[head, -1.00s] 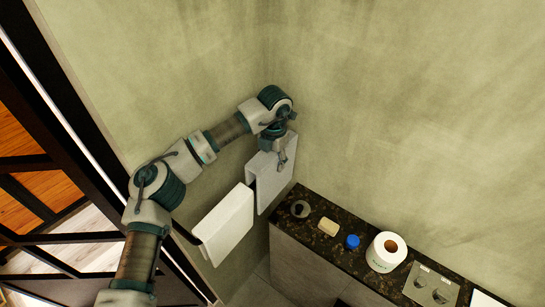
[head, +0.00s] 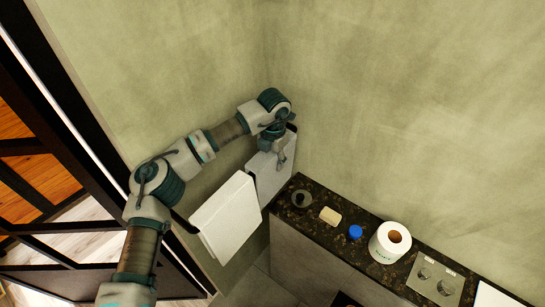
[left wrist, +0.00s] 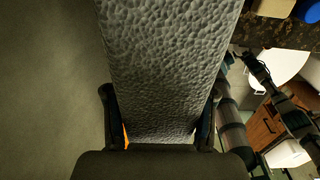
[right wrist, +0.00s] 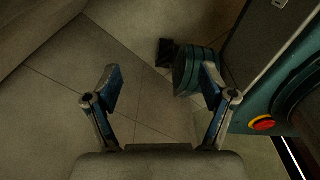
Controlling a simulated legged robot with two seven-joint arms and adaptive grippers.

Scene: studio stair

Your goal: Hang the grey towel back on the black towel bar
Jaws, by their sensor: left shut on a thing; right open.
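The grey towel (head: 268,178) hangs folded near the wall corner in the head view. My left gripper (head: 281,152) is shut on it near its top. In the left wrist view the grey towel (left wrist: 165,65) is dimpled and fills the space between the fingers of my left gripper (left wrist: 160,110). The black towel bar (head: 184,221) shows at its near end and as a dark bit by the far end; its middle is hidden. I cannot tell whether the grey towel rests on it. My right gripper (right wrist: 161,80) is open and empty above the tiled floor.
A white towel (head: 228,217) hangs on the bar beside the grey one. A dark stone counter (head: 330,236) on the right holds a toilet roll (head: 390,242), a blue cap (head: 355,232), soap (head: 330,216) and a dark round item (head: 301,199). A black-framed glass partition (head: 60,150) stands left.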

